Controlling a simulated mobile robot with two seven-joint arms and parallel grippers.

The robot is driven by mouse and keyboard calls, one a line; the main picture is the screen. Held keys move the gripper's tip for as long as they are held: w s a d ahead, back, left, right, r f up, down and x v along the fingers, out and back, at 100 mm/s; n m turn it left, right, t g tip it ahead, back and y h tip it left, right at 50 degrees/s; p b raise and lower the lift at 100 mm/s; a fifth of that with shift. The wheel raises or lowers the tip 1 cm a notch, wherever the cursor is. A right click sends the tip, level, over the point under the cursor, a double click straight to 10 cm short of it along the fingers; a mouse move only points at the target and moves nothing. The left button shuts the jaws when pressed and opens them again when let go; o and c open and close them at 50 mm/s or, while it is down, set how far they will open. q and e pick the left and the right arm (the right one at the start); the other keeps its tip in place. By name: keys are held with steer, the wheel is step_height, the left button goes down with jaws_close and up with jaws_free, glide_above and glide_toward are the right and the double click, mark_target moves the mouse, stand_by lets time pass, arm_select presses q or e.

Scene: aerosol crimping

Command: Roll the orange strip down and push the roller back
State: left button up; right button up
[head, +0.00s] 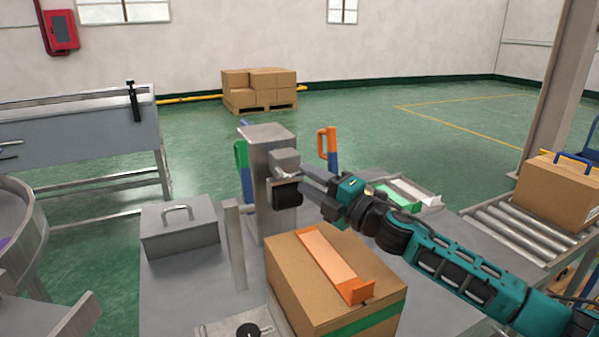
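The orange strip (328,258) lies along the top of a cardboard box (290,268). Its near end is bent up at the box's front edge. The black roller (287,196) hangs from a grey block on a metal post (270,148), above the box's far left corner. My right gripper (303,178) reaches in from the right with its fingertips at the roller and its mount. The fingers are apart, but whether they grip a part of the roller is hidden. My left gripper is out of view.
A grey metal box with a handle (179,228) stands left of the post, with an upright metal plate (236,245) between. Green-handled (241,155) and orange-handled (328,143) tools stand behind. A roller conveyor (510,222) with another carton (559,192) is at right.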

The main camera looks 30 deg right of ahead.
mark_target(302, 176)
steer(key=shift+x, duration=1.75)
steer(key=shift+s, duration=0.1)
jaws_close()
